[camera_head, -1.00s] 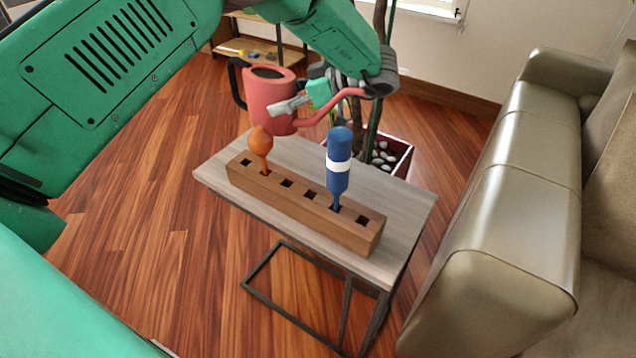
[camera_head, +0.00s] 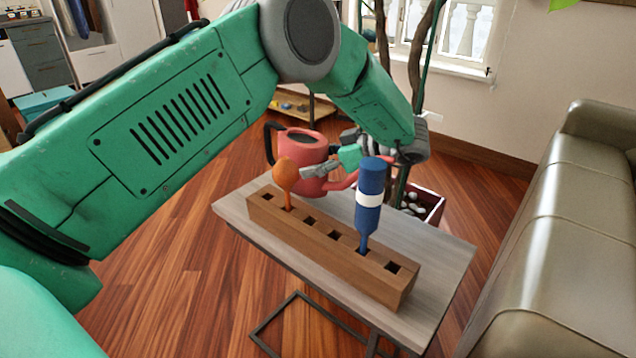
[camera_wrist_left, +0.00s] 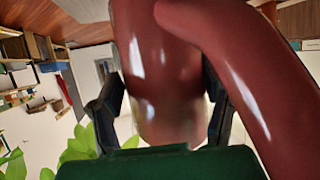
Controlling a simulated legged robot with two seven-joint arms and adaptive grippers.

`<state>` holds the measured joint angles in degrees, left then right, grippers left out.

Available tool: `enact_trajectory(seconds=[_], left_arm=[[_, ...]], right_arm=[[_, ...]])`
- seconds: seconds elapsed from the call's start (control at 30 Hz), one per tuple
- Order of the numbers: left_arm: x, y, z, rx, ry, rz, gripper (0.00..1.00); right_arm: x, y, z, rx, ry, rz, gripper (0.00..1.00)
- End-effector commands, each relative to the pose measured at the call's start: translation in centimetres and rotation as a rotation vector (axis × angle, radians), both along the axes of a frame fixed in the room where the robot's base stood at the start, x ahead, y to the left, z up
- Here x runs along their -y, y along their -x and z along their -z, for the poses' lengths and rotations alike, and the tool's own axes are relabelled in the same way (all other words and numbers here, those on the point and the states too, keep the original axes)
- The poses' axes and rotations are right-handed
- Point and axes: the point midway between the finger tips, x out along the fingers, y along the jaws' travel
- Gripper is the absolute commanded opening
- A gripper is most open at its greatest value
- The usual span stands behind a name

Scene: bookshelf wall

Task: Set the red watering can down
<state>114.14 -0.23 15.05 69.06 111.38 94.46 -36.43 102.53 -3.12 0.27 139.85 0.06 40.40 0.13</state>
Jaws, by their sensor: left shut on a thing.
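The red watering can (camera_head: 302,146) is upright at the table's far side in the head view, its black handle to the left and its spout to the right. My left gripper (camera_head: 322,170) is shut on its body from the right. In the left wrist view the glossy red can (camera_wrist_left: 158,60) sits between the two dark fingers (camera_wrist_left: 165,105). My right gripper is out of view.
A wooden block (camera_head: 325,250) with square holes stands on the table. It holds an orange-handled tool (camera_head: 286,175) and a blue-and-white one (camera_head: 369,195). A planter (camera_head: 430,205) with stones is behind the table. A sofa (camera_head: 570,230) stands to the right.

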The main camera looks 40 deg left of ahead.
Motion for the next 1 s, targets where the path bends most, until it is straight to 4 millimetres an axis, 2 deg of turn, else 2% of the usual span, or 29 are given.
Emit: enact_trajectory(seconds=[0.1,0.2,0.57,0.6,0.63,0.67,1.0], left_arm=[[0.1,0.0,2.4,-0.001,-0.002,0.003,0.27],[0.1,0.0,3.7,-0.001,-0.003,0.001,0.27],[0.0,0.0,3.9,-0.001,-0.001,0.000,0.27],[0.1,0.0,4.0,-0.001,0.001,0.000,0.73],[0.1,0.0,4.0,-0.001,0.000,0.000,0.84],[0.1,0.0,4.0,-0.001,0.000,0.000,0.87],[0.3,-0.1,3.6,-0.001,0.001,0.002,0.87]], right_arm=[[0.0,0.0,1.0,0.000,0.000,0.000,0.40],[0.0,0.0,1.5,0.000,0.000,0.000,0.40],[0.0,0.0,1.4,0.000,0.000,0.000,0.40],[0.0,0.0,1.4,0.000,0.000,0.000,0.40],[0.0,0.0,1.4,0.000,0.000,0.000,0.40],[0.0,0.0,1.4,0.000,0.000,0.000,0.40],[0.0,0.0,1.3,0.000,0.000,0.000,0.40]])
